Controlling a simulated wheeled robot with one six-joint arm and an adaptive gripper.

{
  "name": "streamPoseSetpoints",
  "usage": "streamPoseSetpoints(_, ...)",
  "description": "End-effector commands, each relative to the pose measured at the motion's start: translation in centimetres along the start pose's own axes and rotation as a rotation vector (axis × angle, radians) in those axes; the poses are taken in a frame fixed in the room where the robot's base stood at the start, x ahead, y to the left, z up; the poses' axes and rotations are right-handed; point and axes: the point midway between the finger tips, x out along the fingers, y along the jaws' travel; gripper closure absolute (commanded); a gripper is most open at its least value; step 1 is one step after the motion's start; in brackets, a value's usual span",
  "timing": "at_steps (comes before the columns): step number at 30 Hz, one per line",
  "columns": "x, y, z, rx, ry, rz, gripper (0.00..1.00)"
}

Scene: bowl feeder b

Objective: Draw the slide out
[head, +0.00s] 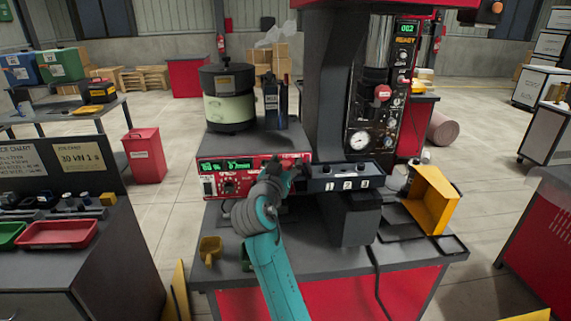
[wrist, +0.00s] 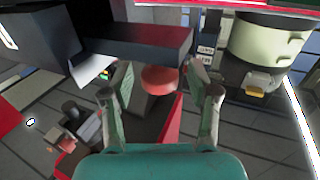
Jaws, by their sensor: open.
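A dark slide block (head: 330,184) with several number labels on its front runs sideways below the press column in the head view. It looks like the dark bar (wrist: 140,42) across the top of the wrist view. A round red knob (wrist: 160,80) lies between the fingers of my gripper (wrist: 164,86) in the wrist view; I cannot tell for certain which part it belongs to. The fingers stand apart on both sides of the knob, with gaps showing. In the head view, my gripper (head: 291,170) is just left of the slide block, its fingertips partly hidden by my wrist.
A red control box (head: 228,180) with green displays sits close left of my gripper. A bowl feeder (head: 228,97) and a dark bottle (head: 275,103) stand above it. A yellow guard (head: 433,198) is at the right. A small yellow scoop (head: 210,250) lies at the front left.

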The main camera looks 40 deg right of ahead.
Motion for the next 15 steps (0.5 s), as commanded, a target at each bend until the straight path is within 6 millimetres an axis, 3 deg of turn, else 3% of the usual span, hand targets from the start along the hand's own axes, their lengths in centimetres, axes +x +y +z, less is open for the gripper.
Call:
streamPoseSetpoints(4,-0.01,0.00,-0.01,0.000,0.000,0.000,0.40)
streamPoseSetpoints(11,-0.03,0.00,-0.01,0.000,0.000,0.000,0.98)
streamPoseSetpoints(15,-0.03,-0.01,-0.01,0.000,0.000,0.000,1.00)
